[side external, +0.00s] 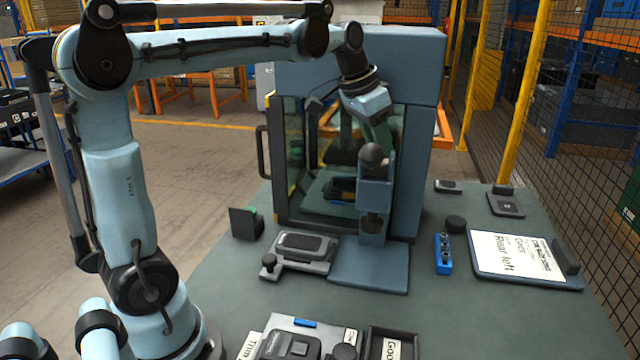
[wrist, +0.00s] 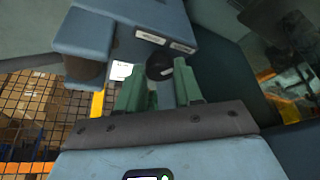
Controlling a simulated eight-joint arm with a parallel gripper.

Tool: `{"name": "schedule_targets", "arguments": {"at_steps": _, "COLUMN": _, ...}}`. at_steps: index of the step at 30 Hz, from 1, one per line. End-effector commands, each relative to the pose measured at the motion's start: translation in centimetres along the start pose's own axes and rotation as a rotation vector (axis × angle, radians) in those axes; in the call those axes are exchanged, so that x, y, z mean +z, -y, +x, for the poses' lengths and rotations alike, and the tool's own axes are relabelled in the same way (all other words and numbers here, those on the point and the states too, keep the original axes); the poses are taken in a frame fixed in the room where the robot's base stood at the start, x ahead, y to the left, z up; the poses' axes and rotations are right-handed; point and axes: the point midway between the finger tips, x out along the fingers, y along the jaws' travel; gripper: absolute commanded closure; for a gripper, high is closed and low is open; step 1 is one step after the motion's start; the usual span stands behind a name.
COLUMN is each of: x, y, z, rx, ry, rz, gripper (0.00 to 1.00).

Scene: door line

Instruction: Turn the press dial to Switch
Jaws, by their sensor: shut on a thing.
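The small blue-grey press (side external: 375,190) stands on the bench in front of the large cabinet. In the side view a dark round knob (side external: 374,156) sits at its top, right below my green fingers. In the wrist view the dark round dial (wrist: 160,68) with a small white mark lies between the fingertips, beside the press head (wrist: 90,35) with its white labels, too small to read. My gripper (side external: 380,142) reaches down from above and is shut on the dial; its fingers also show in the wrist view (wrist: 157,78). Which label the mark faces cannot be told.
The cabinet (side external: 425,150) with its glass-sided opening rises close behind the press. A dark device (side external: 305,245) lies on the bench to the left. A blue block (side external: 443,254), a black puck (side external: 456,224) and a written board (side external: 515,257) lie to the right. The right front bench is clear.

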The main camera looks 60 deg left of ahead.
Motion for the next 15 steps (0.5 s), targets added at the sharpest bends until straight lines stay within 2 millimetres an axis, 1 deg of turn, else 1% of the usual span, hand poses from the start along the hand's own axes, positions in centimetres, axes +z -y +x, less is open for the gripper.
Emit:
{"name": "schedule_targets", "arguments": {"at_steps": 6, "x": 0.04, "y": 0.09, "z": -0.02, "rx": 0.031, "ry": 0.002, "rz": 0.074, "gripper": 0.95}}
{"name": "schedule_targets", "arguments": {"at_steps": 15, "x": 0.07, "y": 0.08, "z": -0.01, "rx": 0.043, "ry": 0.004, "rz": 0.104, "gripper": 0.95}}
